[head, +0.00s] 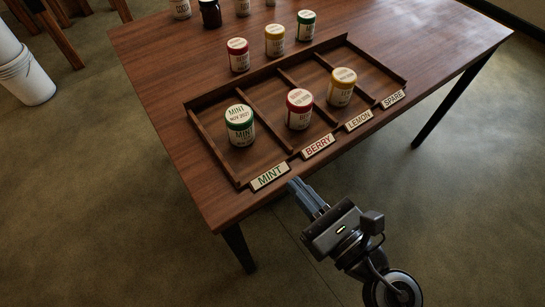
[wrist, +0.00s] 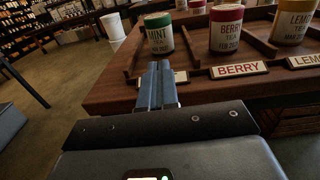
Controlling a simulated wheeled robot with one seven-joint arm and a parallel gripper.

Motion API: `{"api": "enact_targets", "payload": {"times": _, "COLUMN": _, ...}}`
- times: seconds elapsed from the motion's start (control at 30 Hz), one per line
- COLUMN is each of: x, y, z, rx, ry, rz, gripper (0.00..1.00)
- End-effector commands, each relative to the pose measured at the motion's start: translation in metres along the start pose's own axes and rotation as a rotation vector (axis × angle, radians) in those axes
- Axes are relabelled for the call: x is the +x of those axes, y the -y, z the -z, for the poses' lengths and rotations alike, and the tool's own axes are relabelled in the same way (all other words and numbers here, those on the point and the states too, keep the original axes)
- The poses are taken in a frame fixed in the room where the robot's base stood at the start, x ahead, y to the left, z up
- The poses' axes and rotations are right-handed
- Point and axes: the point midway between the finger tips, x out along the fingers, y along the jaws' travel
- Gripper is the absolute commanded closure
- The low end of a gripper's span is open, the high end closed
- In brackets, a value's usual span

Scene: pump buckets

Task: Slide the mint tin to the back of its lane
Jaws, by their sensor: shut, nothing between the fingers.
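The mint tin (head: 240,126) is white with a green band and a label reading MINT. It stands upright in the leftmost lane of the wooden rack (head: 190,122), above the MINT name plate (head: 270,177), with bare lane floor in front of and behind it. The tin also shows in the wrist view (wrist: 159,36), beyond my fingers. My gripper (head: 297,185) is shut and empty, just off the table's front edge near the MINT and BERRY plates. In the wrist view the closed fingers (wrist: 157,75) partly cover the MINT plate.
A red berry tin (head: 299,110) and a yellow lemon tin (head: 341,88) stand in the neighbouring lanes, divided by low wooden strips. The SPARE lane (head: 373,79) is empty. Several more tins stand behind the rack, including a red one (head: 238,55).

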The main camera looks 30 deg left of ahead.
Motion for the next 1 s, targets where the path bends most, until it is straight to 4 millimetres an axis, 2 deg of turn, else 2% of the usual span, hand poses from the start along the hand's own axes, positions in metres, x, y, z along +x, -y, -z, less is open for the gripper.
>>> {"api": "enact_targets", "payload": {"times": 0.6, "x": 0.11, "y": -0.001, "z": -0.002, "rx": 0.0, "ry": 0.001, "rz": -0.004, "gripper": 1.0}}
{"api": "enact_targets", "payload": {"times": 0.8, "x": 0.13, "y": -0.001, "z": -0.001, "rx": 0.001, "ry": 0.001, "rz": -0.003, "gripper": 1.0}}
{"api": "enact_targets", "payload": {"times": 1.0, "x": 0.135, "y": -0.001, "z": 0.0, "rx": 0.0, "ry": 0.001, "rz": -0.002, "gripper": 1.0}}
